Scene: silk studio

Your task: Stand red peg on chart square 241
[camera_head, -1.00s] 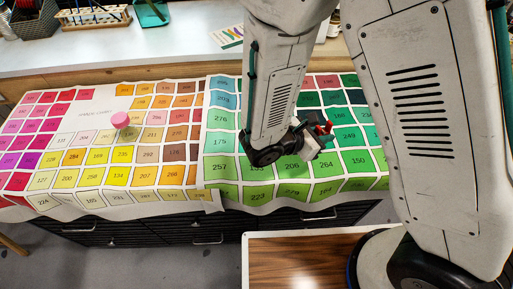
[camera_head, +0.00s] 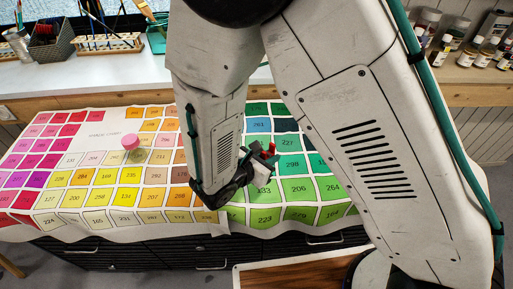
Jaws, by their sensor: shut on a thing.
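The red peg (camera_head: 271,148) is small and partly hidden in my gripper (camera_head: 264,155), which is shut on it. My gripper is over the green part of the colour chart (camera_head: 225,226), near squares 227 and 298. I cannot tell how far above the chart the peg is. My arm covers part of the chart's middle and right, and I cannot read a square numbered 241.
A pink peg or knob (camera_head: 131,143) stands on the chart's left half. Drawers (camera_head: 140,250) are below the chart's front edge.

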